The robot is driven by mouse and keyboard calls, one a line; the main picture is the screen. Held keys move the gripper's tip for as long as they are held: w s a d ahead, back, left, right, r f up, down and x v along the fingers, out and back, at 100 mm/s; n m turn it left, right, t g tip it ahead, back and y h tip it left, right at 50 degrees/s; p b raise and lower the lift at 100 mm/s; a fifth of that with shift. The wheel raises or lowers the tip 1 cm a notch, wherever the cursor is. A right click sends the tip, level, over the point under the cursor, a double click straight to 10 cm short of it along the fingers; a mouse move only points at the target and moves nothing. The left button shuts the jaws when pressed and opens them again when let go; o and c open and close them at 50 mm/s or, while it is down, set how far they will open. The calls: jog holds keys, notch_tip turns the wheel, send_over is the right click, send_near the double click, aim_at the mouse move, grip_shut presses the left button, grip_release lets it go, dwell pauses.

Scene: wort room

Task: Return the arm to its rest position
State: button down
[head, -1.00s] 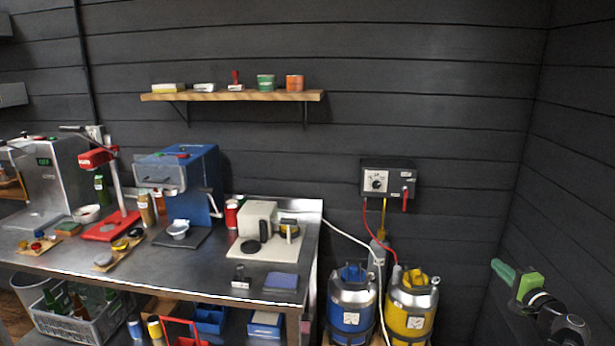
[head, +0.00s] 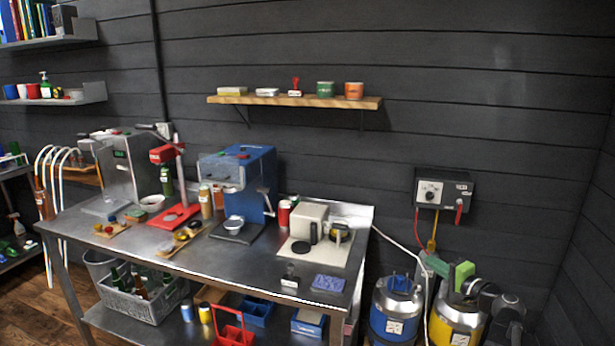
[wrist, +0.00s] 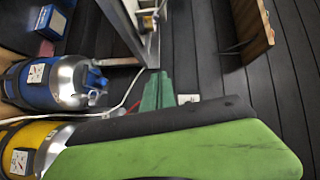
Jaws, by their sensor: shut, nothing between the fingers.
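My gripper (head: 428,264) shows at the lower right of the head view, with green fingers shut and nothing held between them. It is in front of the wall and the yellow keg (head: 455,328), which my arm partly covers.
A steel workbench (head: 170,262) with machines stands left of my arm. A wooden shelf (head: 290,100) hangs above the bench. The wall at far right is bare.

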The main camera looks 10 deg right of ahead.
jog(key=w+a+f+n+g+y, duration=0.1)
jog(key=a+n, duration=0.1)
jog(key=a, duration=0.6)
jog(key=w+a+f+n+g+y+p, duration=0.1)
jog(key=a+n+g, duration=0.1)
jog(key=a, duration=0.5)
jog(key=w+a+f+n+g+y+p, duration=0.1)
jog(key=a+f+n+g+y, duration=0.1)
jog(key=a, duration=0.6)
jog(key=shift+a, duration=0.35)
jog(key=s+a+f+n+g+h+p, duration=0.1)
jog(key=s+a+f+n+g, duration=0.3)
jog(key=a, duration=0.4)
jog(key=s+a+f+n+g+h+p, duration=0.1)
jog(key=s+a+f+n+g+h, duration=0.25)
jog(key=a, duration=0.55)
jog(key=s+d+f+g+h, duration=0.3)
jog(key=s+d+f+h, duration=0.1)
jog(key=s+d, duration=0.4)
jog(key=shift+s+d+f+g, duration=0.4)
jog(key=shift+d+f, duration=0.2)
jog(key=shift+d, duration=0.3)
